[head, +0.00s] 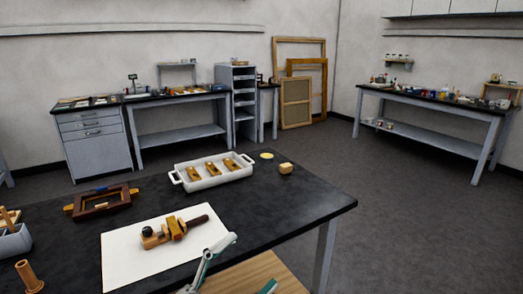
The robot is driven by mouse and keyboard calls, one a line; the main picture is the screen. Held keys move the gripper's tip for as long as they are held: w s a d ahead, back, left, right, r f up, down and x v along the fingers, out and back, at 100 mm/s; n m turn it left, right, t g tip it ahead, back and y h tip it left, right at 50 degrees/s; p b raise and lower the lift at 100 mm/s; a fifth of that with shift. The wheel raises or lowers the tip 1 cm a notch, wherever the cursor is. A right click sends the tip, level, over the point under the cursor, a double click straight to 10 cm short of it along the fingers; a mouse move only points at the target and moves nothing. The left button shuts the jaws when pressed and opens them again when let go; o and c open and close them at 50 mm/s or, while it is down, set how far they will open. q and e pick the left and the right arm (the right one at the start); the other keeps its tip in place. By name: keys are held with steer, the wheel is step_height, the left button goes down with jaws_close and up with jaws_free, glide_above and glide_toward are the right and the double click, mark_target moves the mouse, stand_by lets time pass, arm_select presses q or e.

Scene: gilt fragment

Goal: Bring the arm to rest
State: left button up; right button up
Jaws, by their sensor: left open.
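My left gripper (254,260) shows at the bottom of the head view, partly cut off by the lower edge. Its pale fingers are apart, and I see nothing held between them. It is over the front edge of the dark table (310,198), beside the lower right of a white sheet (125,265). A wooden piece with a dark handle (176,231) lies on the sheet, apart from the gripper. My right gripper does not show.
A white tray (178,179) with gilt pieces stands at the table's back. A dark wooden frame (102,201), grey caddy (14,243) and wooden cylinder (29,277) are left. The table's right part is clear.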

arm_select(q)
steer(key=a+f+n+t+y, duration=0.1)
steer(key=a+f+n+y, duration=0.5)
steer(key=f, duration=0.5)
steer(key=a+f+n+t+y, duration=0.1)
steer(key=a+f+n+y, duration=0.5)
steer(key=f, duration=0.4)
steer(key=s+a+f+n+g+y, duration=0.2)
steer(key=s+f+n, duration=0.1)
steer(key=s+f, duration=0.4)
steer(key=s+a+f+n+g+y, duration=0.2)
steer(key=s+a+f+n+g, duration=0.1)
steer(key=s+f, duration=0.4)
step_height(320, 180, down, 4)
steer(key=shift+a+r, duration=0.2)
steer(key=shift+a, duration=0.15)
